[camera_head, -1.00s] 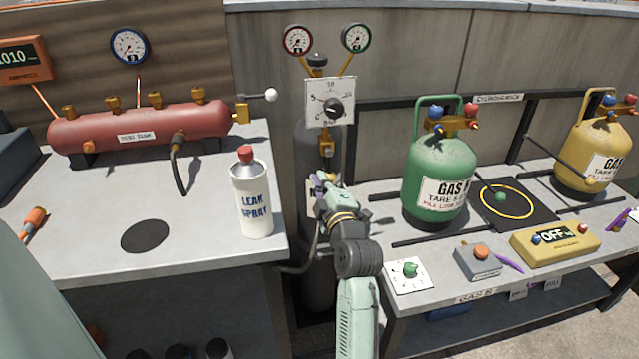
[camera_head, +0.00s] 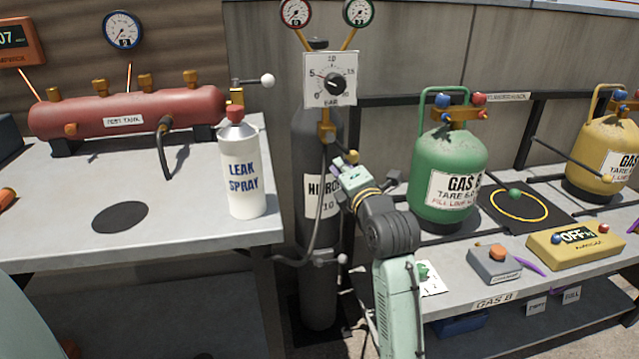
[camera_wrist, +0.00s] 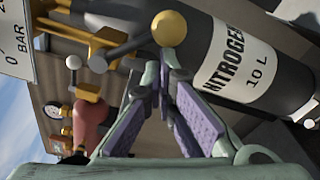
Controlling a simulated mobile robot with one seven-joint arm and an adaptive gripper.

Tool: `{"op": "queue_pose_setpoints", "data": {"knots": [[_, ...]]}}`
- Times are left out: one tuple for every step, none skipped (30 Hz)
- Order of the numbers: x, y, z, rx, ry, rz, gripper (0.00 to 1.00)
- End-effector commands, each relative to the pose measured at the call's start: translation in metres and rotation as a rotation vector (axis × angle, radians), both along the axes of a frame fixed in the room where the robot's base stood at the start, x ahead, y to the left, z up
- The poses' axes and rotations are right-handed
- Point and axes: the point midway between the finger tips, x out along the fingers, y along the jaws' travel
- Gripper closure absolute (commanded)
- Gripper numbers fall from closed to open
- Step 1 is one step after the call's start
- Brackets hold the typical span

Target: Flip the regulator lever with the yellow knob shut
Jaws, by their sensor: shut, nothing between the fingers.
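The regulator lever's yellow knob (camera_head: 352,157) shows just above my gripper's tip in the head view. In the wrist view the yellow knob (camera_wrist: 169,28) is just beyond the fingertips, and its grey lever (camera_wrist: 125,48) runs left to the brass regulator body (camera_wrist: 92,90). In the head view the brass regulator (camera_head: 326,130) sits on the grey nitrogen cylinder (camera_head: 318,290), below the white dial plate (camera_head: 318,90). My gripper (camera_head: 342,168) is shut and empty at the cylinder's right side; its purple-padded fingers (camera_wrist: 164,68) show in the wrist view. I cannot tell whether they touch the knob.
A leak spray can (camera_head: 243,180) stands on the left bench near its edge. A hose (camera_head: 322,215) hangs along the cylinder. A green gas bottle (camera_head: 445,175) stands close on the right bench.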

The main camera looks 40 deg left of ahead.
Motion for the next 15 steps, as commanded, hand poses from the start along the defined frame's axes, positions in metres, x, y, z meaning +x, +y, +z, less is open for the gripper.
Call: {"op": "queue_pose_setpoints", "data": {"knots": [[0.004,-0.004,-0.003,-0.028,-0.038,-0.005,1.0],[0.005,-0.005,-0.003,-0.047,-0.061,-0.005,1.0],[0.007,-0.007,-0.001,-0.071,-0.089,-0.006,1.0],[0.008,-0.007,-0.001,-0.091,-0.111,-0.005,1.0],[0.01,-0.009,0.0,-0.11,-0.132,-0.007,1.0],[0.011,-0.009,0.001,-0.135,-0.16,-0.006,1.0],[0.012,-0.011,0.003,-0.154,-0.182,-0.006,1.0],[0.013,-0.012,0.004,-0.172,-0.203,-0.006,1.0],[0.014,-0.013,0.005,-0.196,-0.233,-0.005,1.0],[0.015,-0.014,0.007,-0.213,-0.253,-0.006,1.0],[0.016,-0.014,0.008,-0.232,-0.274,-0.005,1.0],[0.018,-0.015,0.01,-0.254,-0.3,-0.005,1.0],[0.018,-0.016,0.011,-0.271,-0.319,-0.004,1.0],[0.019,-0.017,0.012,-0.287,-0.338,-0.005,1.0],[0.02,-0.018,0.013,-0.308,-0.363,-0.005,1.0]]}}
